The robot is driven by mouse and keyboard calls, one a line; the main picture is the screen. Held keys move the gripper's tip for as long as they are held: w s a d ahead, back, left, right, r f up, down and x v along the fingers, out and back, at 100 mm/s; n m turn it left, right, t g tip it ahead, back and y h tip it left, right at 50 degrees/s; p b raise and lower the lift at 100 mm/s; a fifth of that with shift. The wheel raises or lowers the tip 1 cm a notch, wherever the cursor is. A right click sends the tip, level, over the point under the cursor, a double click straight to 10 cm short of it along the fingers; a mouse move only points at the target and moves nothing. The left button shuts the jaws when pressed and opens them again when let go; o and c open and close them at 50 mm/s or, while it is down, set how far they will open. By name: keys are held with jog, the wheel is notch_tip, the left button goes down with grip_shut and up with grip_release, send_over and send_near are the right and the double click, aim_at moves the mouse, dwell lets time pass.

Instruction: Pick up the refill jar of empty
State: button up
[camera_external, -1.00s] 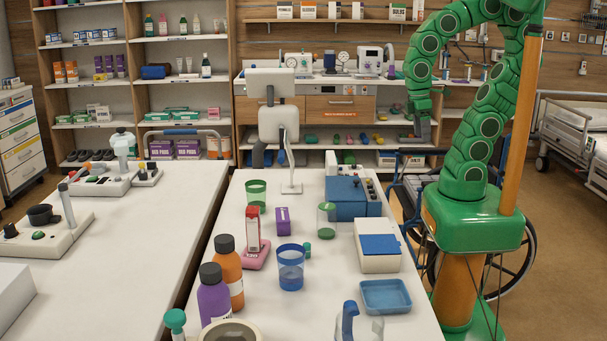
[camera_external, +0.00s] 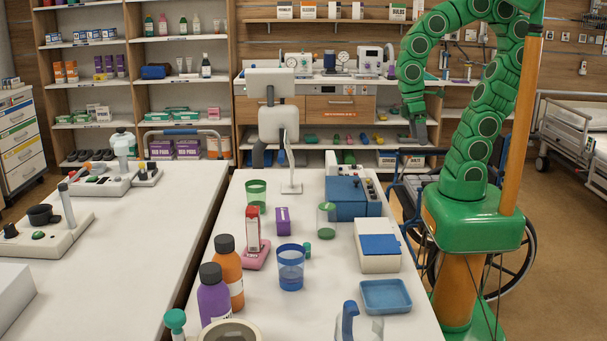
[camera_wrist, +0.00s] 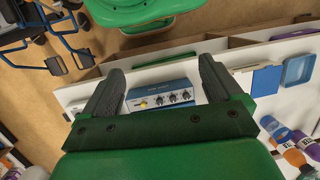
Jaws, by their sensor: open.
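My gripper (camera_external: 418,131) hangs in the air beyond the right far side of the bench in the external view. In the wrist view my gripper (camera_wrist: 160,78) is open, with nothing between its fingers. No thing is clearly labelled as the refill jar. All stand upright, away from my gripper. Whether they are empty is hard to tell.
A blue control box (camera_external: 346,197) stands on the right bench and shows beyond my fingers in the wrist view (camera_wrist: 160,97). Purple (camera_external: 213,303) and orange (camera_external: 229,276) bottles, a white box (camera_external: 378,258), a blue tray (camera_external: 386,293) and a monitor arm (camera_external: 291,160) crowd the bench.

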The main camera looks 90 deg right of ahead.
jog(key=w+a+f+m+g+y, duration=0.1)
jog(key=w+a+f+m+y, duration=0.15)
jog(key=w+a, duration=0.4)
jog(key=m+y, duration=1)
jog(key=m, duration=0.2)
send_near(330, 216)
jog(key=shift+s+a+r+h, duration=0.2)
jog(key=shift+s+a+h, duration=0.05)
jog(key=shift+a, duration=0.45)
jog(key=shift+a+f+m, duration=0.2)
jog(key=shift+a+m, duration=0.05)
jog(key=shift+x, duration=3.65)
jog(key=shift+f, duration=0.15)
jog(key=shift+d, duration=0.1)
jog(key=c, duration=1)
